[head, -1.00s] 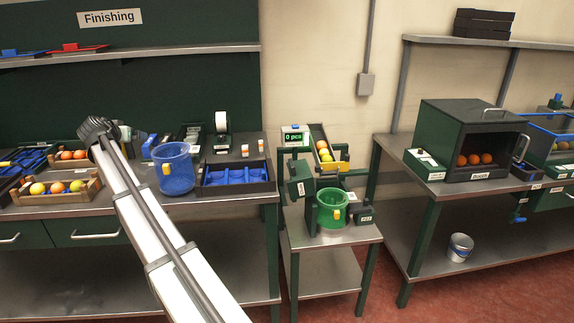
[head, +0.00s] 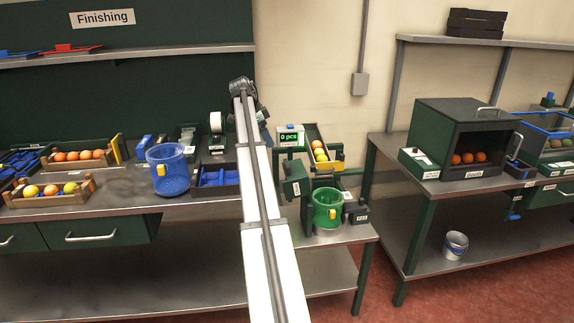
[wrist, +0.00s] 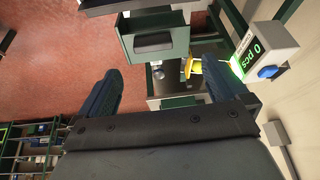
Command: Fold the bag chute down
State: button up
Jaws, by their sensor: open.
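The counting station stands in the middle of the head view, with a display (head: 290,138) reading "0 pcs". Its dark sloped chute (head: 313,133) holds a few oranges and yellow fruit and has a yellow piece at its lower end (head: 324,168). A green bucket (head: 327,209) stands below it. I cannot tell for sure which part is the bag chute. My gripper is mostly hidden behind my arm in the head view, left of the display. In the wrist view my gripper (wrist: 155,88) is open and empty; the display (wrist: 257,50) and yellow piece (wrist: 193,67) lie beyond its fingers.
A blue bucket (head: 170,170), a blue-lined tray (head: 215,187) and fruit crates (head: 48,203) stand on the left bench. A dark green box machine (head: 465,140) with oranges stands on the right bench. Red floor lies between the small table and right bench.

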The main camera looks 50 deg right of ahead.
aim_at(287, 162)
jog(key=shift+m+y, duration=0.3)
jog(key=shift+m, duration=0.1)
jog(key=s+x, duration=0.1)
jog(key=x, duration=0.9)
jog(key=s+d+r+x, duration=0.1)
jog(key=x, duration=0.4)
jog(key=shift+s, duration=0.3)
jog(key=shift+r, duration=0.1)
